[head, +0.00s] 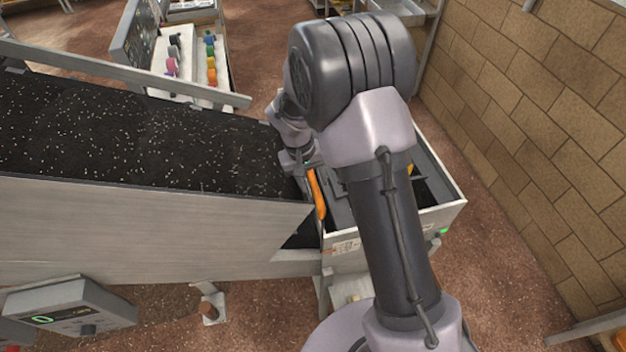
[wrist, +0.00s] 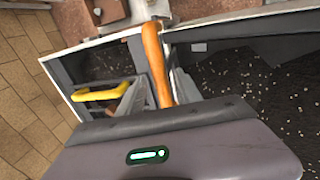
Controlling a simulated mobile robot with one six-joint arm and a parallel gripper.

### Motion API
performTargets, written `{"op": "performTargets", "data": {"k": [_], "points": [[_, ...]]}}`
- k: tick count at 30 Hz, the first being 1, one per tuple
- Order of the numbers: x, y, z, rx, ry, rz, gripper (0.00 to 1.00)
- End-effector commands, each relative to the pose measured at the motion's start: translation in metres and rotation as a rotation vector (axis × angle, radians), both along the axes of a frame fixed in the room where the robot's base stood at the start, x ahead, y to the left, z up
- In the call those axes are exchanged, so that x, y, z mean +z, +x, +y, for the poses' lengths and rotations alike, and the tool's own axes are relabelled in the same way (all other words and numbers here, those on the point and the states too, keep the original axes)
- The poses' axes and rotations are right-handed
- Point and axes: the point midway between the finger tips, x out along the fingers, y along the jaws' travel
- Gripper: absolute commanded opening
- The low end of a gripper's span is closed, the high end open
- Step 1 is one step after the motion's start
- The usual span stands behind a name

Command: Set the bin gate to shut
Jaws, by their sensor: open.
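The bin gate's orange handle (head: 316,193) stands at the left end of a grey-walled bin (head: 452,212), beside the end of the conveyor. In the wrist view the orange handle (wrist: 156,64) rises slightly tilted just beyond my gripper's body. My gripper (head: 300,160) is open, close to the upper end of the handle in the head view. I cannot tell whether the handle touches a finger. My arm hides much of the bin and the gate panel, so the gate's position is unclear.
A black conveyor belt (head: 130,130) with pale specks runs in from the left. A yellow handle (wrist: 100,94) shows inside the bin. A brick wall (head: 540,110) stands to the right. A rack of coloured items (head: 190,60) is behind. A display box (head: 70,306) is at front left.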

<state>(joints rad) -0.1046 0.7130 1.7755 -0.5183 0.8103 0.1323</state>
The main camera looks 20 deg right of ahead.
Motion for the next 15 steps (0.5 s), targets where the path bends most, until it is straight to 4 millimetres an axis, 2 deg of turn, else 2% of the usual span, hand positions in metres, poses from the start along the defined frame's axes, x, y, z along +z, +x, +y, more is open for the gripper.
{"op": "performTargets", "data": {"k": [10,15], "points": [[-0.0053,-0.0003,-0.0011,0.0,0.0,0.001,0.4],[-0.0051,-0.0002,-0.0011,0.0,0.0,0.001,0.06]]}}
